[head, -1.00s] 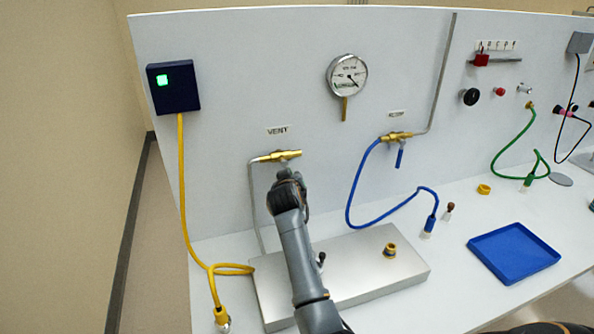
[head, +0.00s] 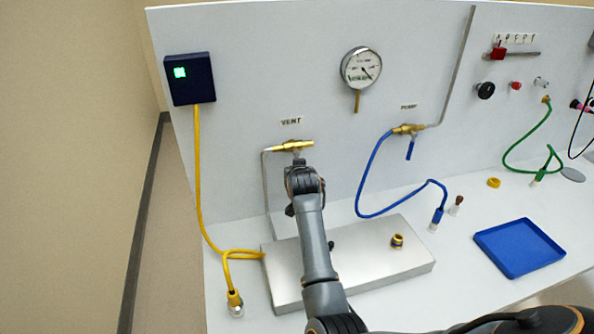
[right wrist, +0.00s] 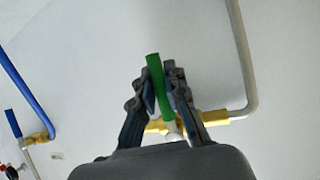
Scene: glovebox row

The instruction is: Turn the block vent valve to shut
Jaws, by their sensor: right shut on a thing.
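The block vent valve is a brass valve (head: 292,146) on the back panel under the VENT label (head: 291,121). In the right wrist view its brass body (right wrist: 214,117) lies across behind my fingers. Its green lever (right wrist: 155,80) stands crosswise to the body in that view. My right gripper (right wrist: 162,88) is shut on the green lever, with a finger on each side. In the head view my right gripper (head: 302,180) is just below the valve and hides the lever. My left gripper is not in view.
A steel block (head: 375,262) with a brass fitting (head: 397,241) lies below my right arm. The pump valve (head: 408,129) with its blue hose (head: 363,180) is to the right. A yellow cable (head: 197,165) hangs at left. A blue tray (head: 518,248) lies at right.

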